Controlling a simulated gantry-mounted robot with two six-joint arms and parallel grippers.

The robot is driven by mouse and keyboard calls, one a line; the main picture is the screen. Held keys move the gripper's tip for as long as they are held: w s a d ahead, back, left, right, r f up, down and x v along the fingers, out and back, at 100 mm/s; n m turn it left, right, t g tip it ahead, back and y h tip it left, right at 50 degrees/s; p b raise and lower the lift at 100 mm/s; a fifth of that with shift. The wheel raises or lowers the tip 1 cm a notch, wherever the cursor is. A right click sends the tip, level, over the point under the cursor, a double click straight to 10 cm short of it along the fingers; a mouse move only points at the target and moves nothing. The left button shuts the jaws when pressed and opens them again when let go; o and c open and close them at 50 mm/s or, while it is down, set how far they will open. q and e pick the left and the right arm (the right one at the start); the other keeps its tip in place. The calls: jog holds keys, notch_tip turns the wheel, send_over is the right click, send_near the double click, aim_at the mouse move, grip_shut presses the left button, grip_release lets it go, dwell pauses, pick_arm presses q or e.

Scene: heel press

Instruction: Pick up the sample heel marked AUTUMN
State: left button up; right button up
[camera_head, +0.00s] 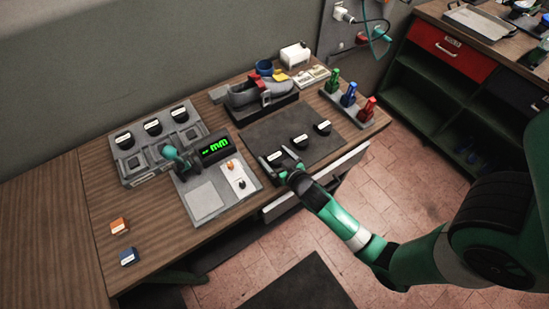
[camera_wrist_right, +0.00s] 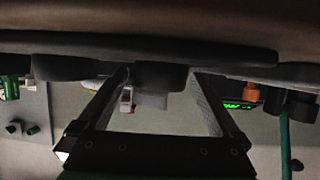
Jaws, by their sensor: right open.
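Three black heels with white labels stand on a dark mat (camera_head: 285,135): a near-left heel (camera_head: 274,155), a middle heel (camera_head: 300,140) and a far-right heel (camera_head: 322,127). The labels are too small to read, so I cannot tell which is AUTUMN. My right gripper (camera_head: 281,165) is open at the near-left heel, its fingers reaching around it. In the right wrist view a dark block (camera_wrist_right: 162,77), seemingly that heel, shows between the spread fingers. I cannot tell whether they touch it. My left gripper is not in view.
A grey tray (camera_head: 133,178) at left carries several black labelled heels. A gauge with a green display (camera_head: 215,147) stands left of the mat. A grey shoe (camera_head: 247,95) stands behind it. Green, blue (camera_head: 349,95) and red bottles stand at right. An open drawer front (camera_head: 315,180) juts out below.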

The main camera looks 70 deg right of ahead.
aim_at(275, 156)
jog(key=shift+d, duration=0.1)
jog(key=shift+c, duration=0.3)
jog(key=c, duration=1.4)
jog(key=shift+o, duration=0.2)
jog(key=shift+w+r, duration=0.1)
jog(key=shift+r, duration=0.25)
notch_tip(275, 156, up, 2)
jog(key=shift+r+p, duration=0.25)
jog(key=shift+p, duration=0.6)
jog(key=w+r+p+v, duration=0.2)
jog(key=r+p+v, duration=0.1)
jog(key=v, duration=1.3)
jog(key=shift+s+a+r, duration=0.25)
jog(key=shift+a+r, duration=0.1)
